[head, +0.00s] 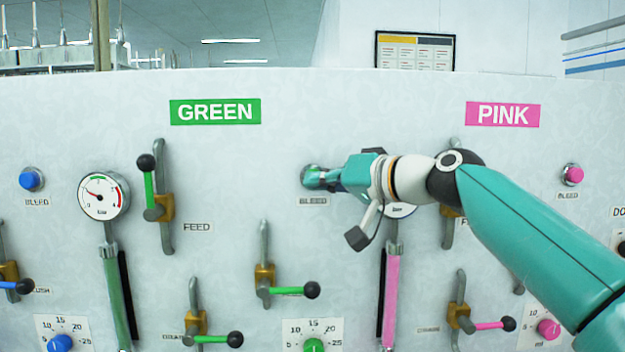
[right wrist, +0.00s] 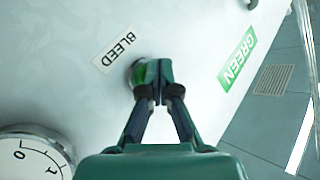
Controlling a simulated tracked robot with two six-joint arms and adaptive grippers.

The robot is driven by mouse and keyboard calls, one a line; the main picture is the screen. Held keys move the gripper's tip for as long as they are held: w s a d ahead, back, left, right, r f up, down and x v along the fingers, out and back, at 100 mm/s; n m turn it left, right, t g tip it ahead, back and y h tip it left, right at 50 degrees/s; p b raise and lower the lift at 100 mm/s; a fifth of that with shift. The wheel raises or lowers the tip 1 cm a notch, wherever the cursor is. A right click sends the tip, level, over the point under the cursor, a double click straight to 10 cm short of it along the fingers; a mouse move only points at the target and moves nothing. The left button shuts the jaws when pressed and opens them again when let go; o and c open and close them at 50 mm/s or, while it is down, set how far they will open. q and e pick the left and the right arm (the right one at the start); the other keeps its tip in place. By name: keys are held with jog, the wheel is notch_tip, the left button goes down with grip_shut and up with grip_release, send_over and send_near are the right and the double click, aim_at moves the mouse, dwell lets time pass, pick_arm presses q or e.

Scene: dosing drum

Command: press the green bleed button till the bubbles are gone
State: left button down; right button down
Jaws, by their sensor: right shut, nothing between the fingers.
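The green bleed button (head: 308,170) sits on the white panel above its BLEED label (head: 313,202), mostly hidden by my right gripper (head: 318,179). In the right wrist view, the closed fingertips of this gripper (right wrist: 153,88) are at the button (right wrist: 138,72), covering part of its green face and metal ring. They look to be touching it, but how far it is pressed in cannot be told. The gripper holds nothing. The green sight tube (head: 118,300) is at the lower left; bubbles cannot be made out in it. My left gripper is out of view.
A blue bleed button (head: 31,179) and a pink one (head: 572,174) sit at the sides. The green feed lever (head: 148,185) and green gauge (head: 104,196) are to the left. A green-handled lever (head: 290,291) is below my gripper. My right arm covers part of the pink gauge.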

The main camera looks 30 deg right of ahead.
dwell(0.5)
jog(key=shift+s+a+b, duration=0.3)
jog(key=shift+s+a, duration=0.15)
jog(key=shift+s, duration=0.25)
jog(key=shift+w+d, duration=0.1)
jog(key=shift+w, duration=0.05)
jog(key=shift+w+d, duration=0.15)
jog(key=shift+w, duration=0.1)
jog(key=shift+w+d, duration=0.2)
jog(key=shift+w, duration=0.1)
dwell(1.4)
jog(key=shift+s+a, duration=0.45)
jog(key=shift+s, duration=0.3)
jog(key=shift+s+a+b, duration=0.15)
jog(key=shift+s+a, duration=0.3)
jog(key=shift+s, duration=0.25)
jog(key=shift+s+a+b, duration=0.15)
jog(key=shift+s+a, duration=0.25)
jog(key=shift+s, duration=0.3)
jog(key=shift+s+a+b, duration=0.15)
jog(key=shift+s+a, duration=0.3)
jog(key=shift+s, duration=0.25)
